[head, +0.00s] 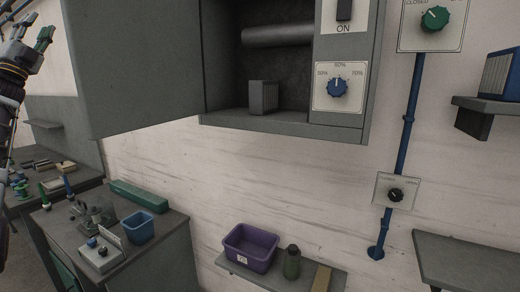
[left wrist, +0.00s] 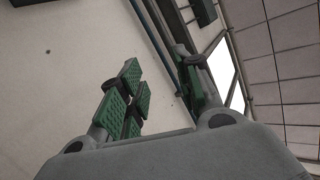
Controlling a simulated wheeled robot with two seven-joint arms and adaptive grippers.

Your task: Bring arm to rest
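My left gripper (head: 32,34) is raised at the upper left edge of the head view, in front of the pale wall and left of the grey cabinet. Its green-padded fingers are apart with nothing between them. In the left wrist view the same gripper (left wrist: 160,88) shows its fingers spread and empty, with wall and ceiling behind. My left arm runs down the left edge of the head view. My right gripper is in neither view.
A grey wall cabinet (head: 290,119) stands open, its door (head: 130,60) swung left near my left gripper. Below are a grey workbench (head: 165,245) with a blue bin (head: 139,228), and a shelf (head: 225,264) with a purple bin (head: 250,247). A blue pipe (head: 406,130) runs down the wall.

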